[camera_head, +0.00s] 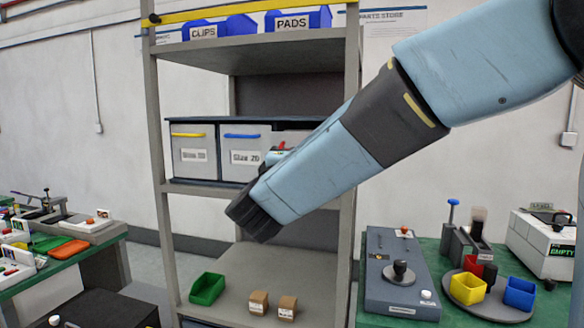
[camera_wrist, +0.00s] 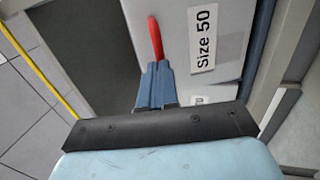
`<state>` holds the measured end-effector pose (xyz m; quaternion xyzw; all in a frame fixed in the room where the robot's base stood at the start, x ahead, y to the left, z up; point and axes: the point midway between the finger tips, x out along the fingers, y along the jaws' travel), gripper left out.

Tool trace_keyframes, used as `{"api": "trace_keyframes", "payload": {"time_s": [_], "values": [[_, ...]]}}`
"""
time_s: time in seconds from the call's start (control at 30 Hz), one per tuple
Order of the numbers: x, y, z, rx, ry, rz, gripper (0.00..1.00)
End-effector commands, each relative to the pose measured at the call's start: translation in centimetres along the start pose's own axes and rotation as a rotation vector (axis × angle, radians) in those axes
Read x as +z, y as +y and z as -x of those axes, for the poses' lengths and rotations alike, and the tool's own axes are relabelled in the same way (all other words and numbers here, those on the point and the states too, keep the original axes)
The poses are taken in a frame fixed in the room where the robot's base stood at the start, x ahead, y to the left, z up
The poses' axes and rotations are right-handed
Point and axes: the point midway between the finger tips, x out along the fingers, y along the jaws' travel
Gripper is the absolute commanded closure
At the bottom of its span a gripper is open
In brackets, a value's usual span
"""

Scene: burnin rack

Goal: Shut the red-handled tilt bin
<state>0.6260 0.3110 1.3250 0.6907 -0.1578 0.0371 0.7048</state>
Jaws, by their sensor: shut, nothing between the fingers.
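The red-handled tilt bin is a light grey box with a "Size 50" label. In the wrist view its front (camera_wrist: 180,22) fills the upper middle, and the red handle (camera_wrist: 155,38) stands out just beyond my fingertips. My gripper (camera_wrist: 156,68) is shut and empty, its tips at or very near the handle's lower end; I cannot tell whether they touch. In the head view the red handle (camera_head: 281,146) shows just above my arm, which hides most of this bin. I cannot tell how far the bin is tilted.
A yellow-handled bin (camera_head: 194,155) and a blue-handled bin (camera_head: 240,157) sit to its left in the same rack. Rack uprights (camera_head: 347,190) stand close to my arm. A green bin (camera_head: 207,288) and two small boxes are on the shelf below. Benches flank the rack.

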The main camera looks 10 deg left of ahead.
Motion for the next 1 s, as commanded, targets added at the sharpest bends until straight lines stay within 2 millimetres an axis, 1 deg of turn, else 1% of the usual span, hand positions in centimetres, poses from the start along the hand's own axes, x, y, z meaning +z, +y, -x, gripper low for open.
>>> {"api": "trace_keyframes", "payload": {"time_s": [0.23, 0.6, 0.8, 1.0], "values": [[0.1, 1.1, -1.9, 0.003, -0.003, 0.0, 1.0], [0.1, 2.0, -4.5, 0.002, -0.003, 0.001, 1.0], [0.1, 2.3, -5.6, 0.003, -0.003, 0.001, 1.0], [0.0, 2.4, -6.2, 0.002, -0.002, 0.001, 1.0]]}}
